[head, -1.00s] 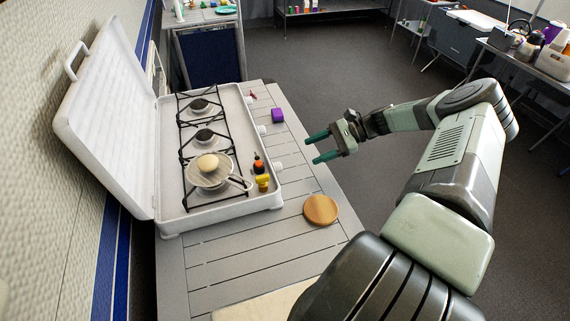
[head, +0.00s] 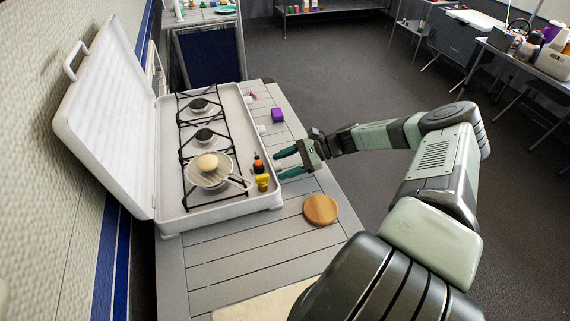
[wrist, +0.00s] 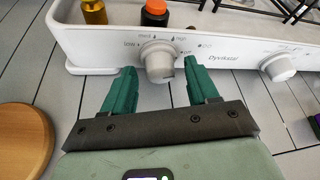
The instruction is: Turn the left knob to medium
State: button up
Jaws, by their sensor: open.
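The left knob (wrist: 158,60) is a pale round dial on the white front panel of the stove (wrist: 220,50). Small setting words are printed around it; its pointer direction cannot be made out. My gripper (wrist: 160,68) is open, with one green finger at each side of this knob and the tips near the panel. I cannot tell whether the fingers touch it. In the head view my gripper (head: 278,165) reaches the right side of the stove (head: 245,194), and the left knob is largely hidden there.
Another knob (wrist: 278,67) is to the right. An orange-topped bottle (wrist: 155,13) and a yellow bottle (wrist: 94,11) stand above the panel. A pan (head: 210,177) is on the near burner. A wooden disc (head: 320,209) and purple block (head: 277,115) lie on the table.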

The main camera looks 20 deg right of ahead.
jog(key=c, duration=1)
jog(key=shift+c, duration=0.2)
jog(key=shift+s+d+f+n+t+y, duration=0.1)
jog(key=shift+n+t+y, duration=0.1)
jog(key=shift+n+t, duration=0.6)
jog(key=shift+s+n+t+y, duration=0.15)
jog(key=shift+n+t, duration=0.25)
jog(key=shift+n, duration=0.8)
jog(key=shift+w, duration=0.1)
jog(key=o, duration=1)
jog(key=shift+o, duration=0.2)
